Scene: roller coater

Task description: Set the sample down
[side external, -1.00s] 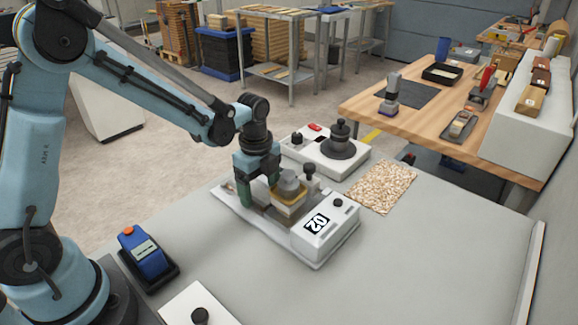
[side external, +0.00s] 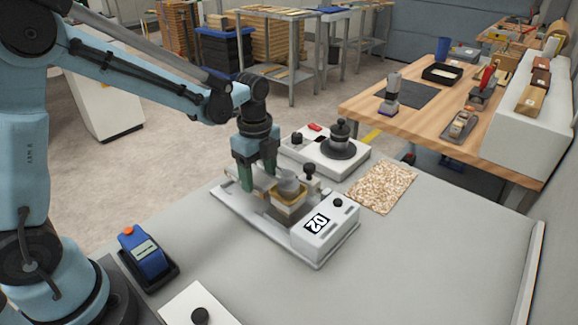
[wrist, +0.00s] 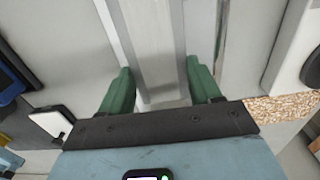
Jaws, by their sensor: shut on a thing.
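My gripper (side external: 260,178) points down over the left part of the white coating device (side external: 326,248). Its green fingers stand apart, shut on the sample, which is mostly hidden. A tan part (side external: 263,186) shows between and just beside the fingers; I cannot tell where the sample ends and the device begins. The wrist view shows both green fingertips (wrist: 160,88) with a long pale grey strip running between them. A yellowish block with a grey round top (side external: 288,194) stands right of the fingers on the device. The gap under the fingertips is unclear.
A white unit with a black round knob (side external: 338,148) stands behind the device. A speckled mat (side external: 381,187) lies to the right. A blue holder (side external: 146,252) and a white plate (side external: 197,305) stand at the front left. The grey table's front right is clear.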

